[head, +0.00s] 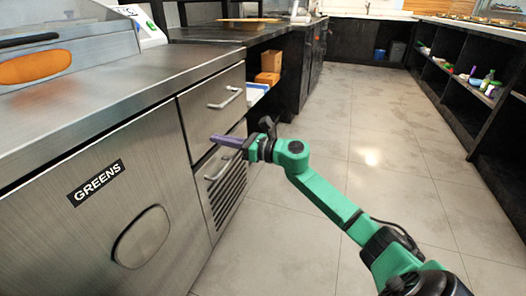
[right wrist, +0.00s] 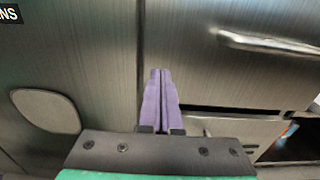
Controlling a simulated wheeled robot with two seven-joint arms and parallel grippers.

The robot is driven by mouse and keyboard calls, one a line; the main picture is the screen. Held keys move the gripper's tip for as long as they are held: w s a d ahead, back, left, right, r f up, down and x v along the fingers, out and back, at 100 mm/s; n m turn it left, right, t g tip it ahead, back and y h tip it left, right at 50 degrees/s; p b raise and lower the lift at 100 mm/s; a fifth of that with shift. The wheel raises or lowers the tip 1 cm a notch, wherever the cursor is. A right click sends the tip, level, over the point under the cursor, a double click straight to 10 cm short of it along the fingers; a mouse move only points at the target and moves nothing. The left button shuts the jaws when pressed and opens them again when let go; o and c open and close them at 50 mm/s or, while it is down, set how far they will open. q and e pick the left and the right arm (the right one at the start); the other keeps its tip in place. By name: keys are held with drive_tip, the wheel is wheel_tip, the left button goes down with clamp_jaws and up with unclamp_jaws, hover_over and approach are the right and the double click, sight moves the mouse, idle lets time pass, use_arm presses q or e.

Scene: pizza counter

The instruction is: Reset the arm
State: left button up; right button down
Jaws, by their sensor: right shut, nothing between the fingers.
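My right arm, green and black, reaches from the lower right of the head view toward the steel counter front. My right gripper (head: 216,139) has purple fingers that point left at the drawers. In the right wrist view the two purple fingers (right wrist: 160,75) lie together with nothing between them. The gripper is shut and empty, in front of the drawer fronts; whether it touches them I cannot tell. My left gripper is not in view.
The steel counter (head: 110,75) with an upper drawer handle (head: 225,98) stands at the left. Dark shelves (head: 463,95) with bottles line the right. A cardboard box (head: 271,62) sits under the far counter. The tiled floor (head: 350,125) between is clear.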

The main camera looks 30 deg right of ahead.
drive_tip(key=v, duration=0.8)
drive_tip(key=s+a+f+m+h, duration=0.35)
drive_tip(key=f+m, duration=0.65)
drive_tip(key=m, duration=0.4)
drive_tip(key=s+a+f+m+h, duration=0.2)
drive_tip(key=f+m+h, duration=0.2)
drive_tip(key=f+m, duration=0.75)
drive_tip(key=s+a+f+m+g+y+p, duration=0.25)
drive_tip(key=s+a+f+m+g, duration=0.6)
drive_tip(key=s+a+m, duration=0.6)
use_arm(q)
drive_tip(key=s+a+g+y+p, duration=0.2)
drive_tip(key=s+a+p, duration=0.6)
drive_tip(key=p, duration=0.7)
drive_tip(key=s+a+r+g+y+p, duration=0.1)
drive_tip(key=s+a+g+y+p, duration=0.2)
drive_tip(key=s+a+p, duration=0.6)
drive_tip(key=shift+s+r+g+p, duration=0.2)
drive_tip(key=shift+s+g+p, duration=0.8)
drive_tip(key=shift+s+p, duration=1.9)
use_arm(e)
drive_tip(key=s+d+g+h, duration=0.2)
drive_tip(key=s+d, duration=0.6)
drive_tip(key=s, duration=0.3)
drive_tip(key=s+d+g+h+p, duration=0.1)
drive_tip(key=s+d+g+h, duration=0.2)
drive_tip(key=s+d, duration=0.6)
drive_tip(key=shift+s+f+m, duration=0.3)
drive_tip(key=shift+s+f, duration=0.1)
drive_tip(key=shift+s, duration=0.55)
